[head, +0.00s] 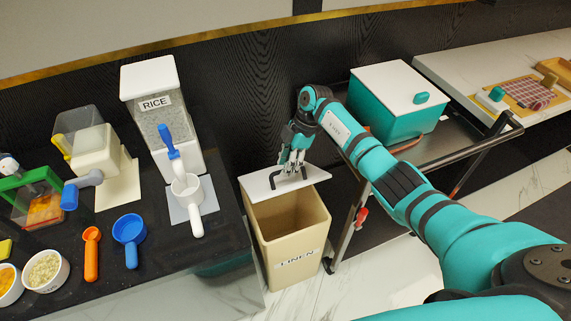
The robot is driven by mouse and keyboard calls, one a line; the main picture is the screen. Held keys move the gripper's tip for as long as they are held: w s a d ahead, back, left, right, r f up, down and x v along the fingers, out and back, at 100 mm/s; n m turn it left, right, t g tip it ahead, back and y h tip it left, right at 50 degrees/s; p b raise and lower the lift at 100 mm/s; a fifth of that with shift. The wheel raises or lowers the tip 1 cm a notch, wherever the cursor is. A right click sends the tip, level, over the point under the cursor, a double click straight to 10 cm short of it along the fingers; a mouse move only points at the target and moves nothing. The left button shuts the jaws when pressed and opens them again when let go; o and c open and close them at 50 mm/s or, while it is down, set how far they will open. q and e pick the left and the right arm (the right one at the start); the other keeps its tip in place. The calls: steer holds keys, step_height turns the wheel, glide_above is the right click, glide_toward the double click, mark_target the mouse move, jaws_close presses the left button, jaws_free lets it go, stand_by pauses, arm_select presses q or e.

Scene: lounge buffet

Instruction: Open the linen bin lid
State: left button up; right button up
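The beige linen bin (294,266), labelled LINEN, stands on the floor between the dark counter and the metal cart. Its white lid (257,186) with a black bar handle (273,182) is off the front of the rim, and part of the bin's inside shows below it. The lid still covers the back of the opening from this angle. My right gripper (291,171) reaches down onto the handle from above, its fingers closed around the bar as far as I can see. The exact finger contact is small in the picture. My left gripper is out of view.
The counter at left holds a rice dispenser (154,115), a white cup (186,187), a blue scoop (129,230) and an orange scoop (91,250). The cart (437,150) at right carries a teal box with a white top (398,84). Marble floor is free before the bin.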

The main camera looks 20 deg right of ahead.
steer(key=v, duration=1.1)
steer(key=shift+r, duration=0.15)
steer(key=shift+w, duration=0.15)
steer(key=shift+c, duration=0.4)
